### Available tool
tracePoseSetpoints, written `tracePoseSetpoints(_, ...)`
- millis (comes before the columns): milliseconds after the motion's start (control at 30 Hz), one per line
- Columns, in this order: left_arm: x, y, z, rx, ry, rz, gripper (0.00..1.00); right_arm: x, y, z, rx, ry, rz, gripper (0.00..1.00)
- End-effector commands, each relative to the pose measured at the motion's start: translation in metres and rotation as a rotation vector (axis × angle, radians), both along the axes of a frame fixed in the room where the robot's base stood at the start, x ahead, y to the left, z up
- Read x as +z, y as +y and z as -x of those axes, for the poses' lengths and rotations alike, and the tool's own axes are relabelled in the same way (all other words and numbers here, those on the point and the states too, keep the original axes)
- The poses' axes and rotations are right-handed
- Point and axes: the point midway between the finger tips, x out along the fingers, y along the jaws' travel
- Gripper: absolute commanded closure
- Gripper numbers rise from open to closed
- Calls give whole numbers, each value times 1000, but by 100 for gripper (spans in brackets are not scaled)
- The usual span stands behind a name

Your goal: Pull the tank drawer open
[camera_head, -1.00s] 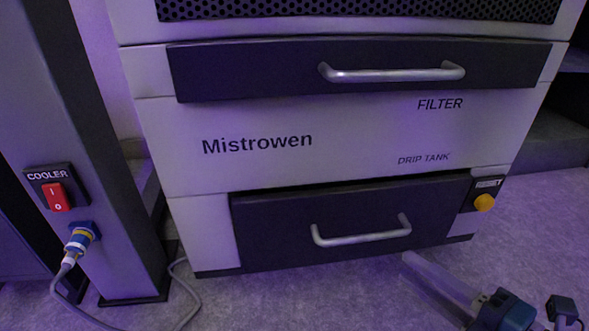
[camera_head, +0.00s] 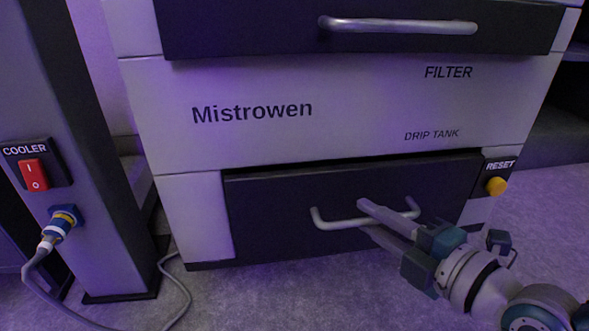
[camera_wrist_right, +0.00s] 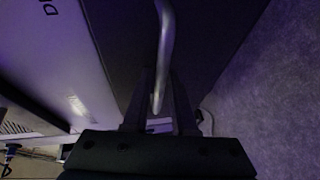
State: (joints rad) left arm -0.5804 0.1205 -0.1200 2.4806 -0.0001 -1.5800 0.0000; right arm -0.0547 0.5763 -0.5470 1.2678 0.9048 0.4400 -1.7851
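The tank drawer (camera_head: 270,215) is the dark front low on the machine, under the "DRIP TANK" label. A thin dark gap runs along its top edge, much as before. Its silver bar handle (camera_head: 335,224) also shows in the right wrist view (camera_wrist_right: 166,35). My right gripper (camera_head: 364,216) reaches in from the lower right, with one finger above the bar and one below. In the right wrist view the bar lies between the two fingers (camera_wrist_right: 160,100), which are apart with some room beside it. Firm contact is not visible. My left gripper is out of view.
The filter drawer with its handle (camera_head: 400,26) is above. A yellow reset button (camera_head: 496,186) is right of the tank drawer. A post with a red cooler switch (camera_head: 33,175) and a plugged cable (camera_head: 62,222) stands left. The floor in front is mostly clear.

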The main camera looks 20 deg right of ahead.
Motion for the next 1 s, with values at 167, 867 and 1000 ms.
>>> tracePoseSetpoints(167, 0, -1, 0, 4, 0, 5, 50, 0, 0, 0, 0, 0, 0, 96)
tracePoseSetpoints(867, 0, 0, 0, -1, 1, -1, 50, 0, 0, 0, -1, -1, 0, 100)
tracePoseSetpoints(1000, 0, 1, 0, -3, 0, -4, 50, 0, 0, 0, -1, 0, 0, 100)
